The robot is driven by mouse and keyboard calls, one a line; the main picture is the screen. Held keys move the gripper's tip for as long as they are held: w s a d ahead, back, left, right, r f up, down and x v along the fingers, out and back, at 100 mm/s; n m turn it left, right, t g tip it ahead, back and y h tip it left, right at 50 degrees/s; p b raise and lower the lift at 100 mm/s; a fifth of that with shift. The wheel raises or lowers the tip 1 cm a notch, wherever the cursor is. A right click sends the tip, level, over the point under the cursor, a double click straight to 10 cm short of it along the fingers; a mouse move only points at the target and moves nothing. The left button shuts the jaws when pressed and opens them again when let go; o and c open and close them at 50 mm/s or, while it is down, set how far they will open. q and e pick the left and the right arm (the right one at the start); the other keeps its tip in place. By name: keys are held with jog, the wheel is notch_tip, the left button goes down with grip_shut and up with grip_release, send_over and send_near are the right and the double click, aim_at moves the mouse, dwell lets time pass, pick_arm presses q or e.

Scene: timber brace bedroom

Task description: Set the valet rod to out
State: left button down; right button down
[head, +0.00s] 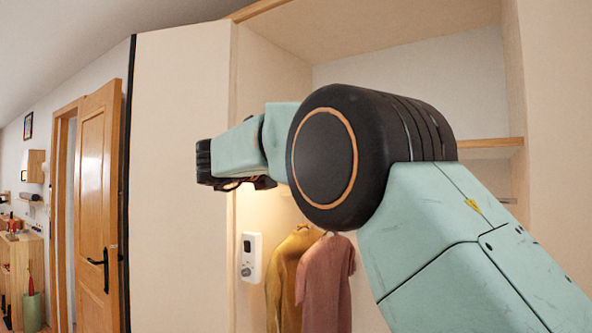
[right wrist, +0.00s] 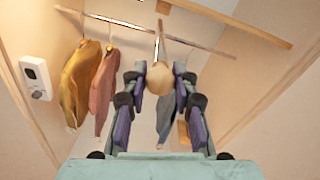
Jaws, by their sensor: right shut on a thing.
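The valet rod (right wrist: 162,42) shows in the right wrist view as a thin rod with a round, pale wooden knob (right wrist: 159,78) at its near end. My right gripper (right wrist: 160,76) is shut on this knob, with a finger on each side. The rod runs back and up from the knob toward the upper part of the wardrobe. How far it is drawn out is hard to tell from this angle. In the head view my right arm crosses in front of the wardrobe and hides the rod and knob. My left gripper is in neither view.
A mustard garment (head: 285,275) and a pink one (head: 327,285) hang in the wardrobe. A grey garment (right wrist: 167,122) hangs behind my right fingers. A white wall device (head: 250,257) is on the wardrobe's inner side. A wooden door (head: 97,200) stands at left.

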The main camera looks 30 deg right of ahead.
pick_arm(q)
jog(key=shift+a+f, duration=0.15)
pick_arm(e)
jog(key=shift+a+f, duration=0.1)
jog(key=shift+f, duration=0.05)
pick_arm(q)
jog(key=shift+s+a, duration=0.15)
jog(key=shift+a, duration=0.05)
pick_arm(e)
jog(key=shift+s+a, duration=0.2)
jog(key=shift+a, duration=0.1)
jog(key=shift+d, duration=0.1)
jog(key=c, duration=1)
grip_release()
jog(key=shift+w, duration=0.1)
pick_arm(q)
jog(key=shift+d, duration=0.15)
pick_arm(e)
jog(key=shift+r, duration=0.2)
